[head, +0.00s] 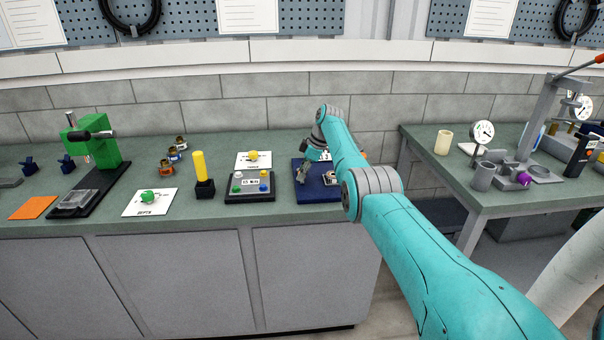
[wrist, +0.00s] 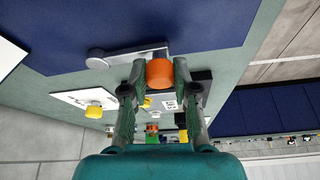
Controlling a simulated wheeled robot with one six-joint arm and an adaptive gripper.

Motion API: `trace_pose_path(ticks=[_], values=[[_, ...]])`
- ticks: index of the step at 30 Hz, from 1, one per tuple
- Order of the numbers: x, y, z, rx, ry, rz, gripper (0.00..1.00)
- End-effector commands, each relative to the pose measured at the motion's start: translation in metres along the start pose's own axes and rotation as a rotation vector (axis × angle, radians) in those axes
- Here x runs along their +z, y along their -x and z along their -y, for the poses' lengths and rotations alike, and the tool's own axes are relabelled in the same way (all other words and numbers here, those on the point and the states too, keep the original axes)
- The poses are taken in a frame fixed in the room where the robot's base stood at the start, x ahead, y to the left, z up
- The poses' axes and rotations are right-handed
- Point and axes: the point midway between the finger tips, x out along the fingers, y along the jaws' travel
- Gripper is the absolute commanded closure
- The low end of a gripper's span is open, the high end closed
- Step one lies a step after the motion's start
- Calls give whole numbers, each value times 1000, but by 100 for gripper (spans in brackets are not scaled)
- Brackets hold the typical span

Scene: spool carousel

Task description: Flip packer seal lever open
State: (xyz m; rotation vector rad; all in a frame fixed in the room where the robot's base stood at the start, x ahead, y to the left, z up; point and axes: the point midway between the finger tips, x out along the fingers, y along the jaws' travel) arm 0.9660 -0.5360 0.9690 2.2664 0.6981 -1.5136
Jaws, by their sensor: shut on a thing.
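In the wrist view a grey lever (wrist: 128,54) lies across the edge of a blue board (wrist: 150,22), its round pivot end at the left. An orange knob (wrist: 160,72) is at its right end. My gripper (wrist: 160,84) is shut on the orange knob, one finger on each side. In the head view the blue board (head: 315,192) lies on the green bench, and my gripper (head: 303,172) is low over it. My arm hides part of the board there, and the lever cannot be made out clearly.
Left of the board stand a button box (head: 250,187), a white card with a yellow knob (head: 253,155) and a yellow-topped post (head: 200,172). A green press (head: 92,140) stands farther left. A second table (head: 455,200) with gauges is at the right, across a gap.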

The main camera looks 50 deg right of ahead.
Motion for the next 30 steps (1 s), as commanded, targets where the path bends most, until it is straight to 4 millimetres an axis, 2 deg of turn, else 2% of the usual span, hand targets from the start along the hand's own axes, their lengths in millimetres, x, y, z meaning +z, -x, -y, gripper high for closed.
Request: trace_pose_path(ticks=[6,7,9,10,22,26,30], values=[[1,0,0,0,-1,1,100],[1,0,0,0,-1,1,69],[1,0,0,0,-1,1,52],[1,0,0,0,-1,1,46],[1,6,-1,2,-1,0,46],[1,23,-1,4,-1,0,46],[1,50,-1,4,-1,0,46]])
